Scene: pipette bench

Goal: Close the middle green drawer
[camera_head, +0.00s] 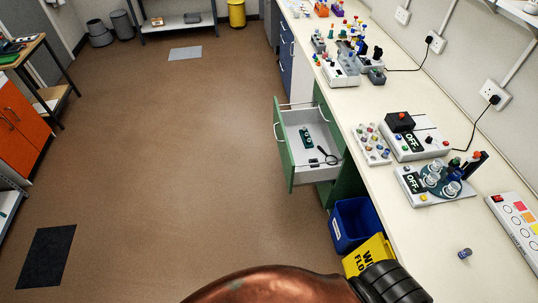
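A green drawer (284,151) under the long bench stands pulled out into the aisle. Its front has a pale handle, and its light grey inside shows from above. In it lie a small dark green item (306,138), a black magnifying glass (328,156) and small dark pieces. The green cabinet (345,185) around it is mostly hidden by the bench top, so I cannot tell how other drawers stand. Neither of my grippers is in view.
The bench top (405,246) carries several lab devices and tube racks. A blue bin (353,222) and a yellow sign (368,257) stand below the bench, nearer than the drawer. Brown floor (180,170) left of the drawer is clear. Orange cabinets (20,128) stand far left.

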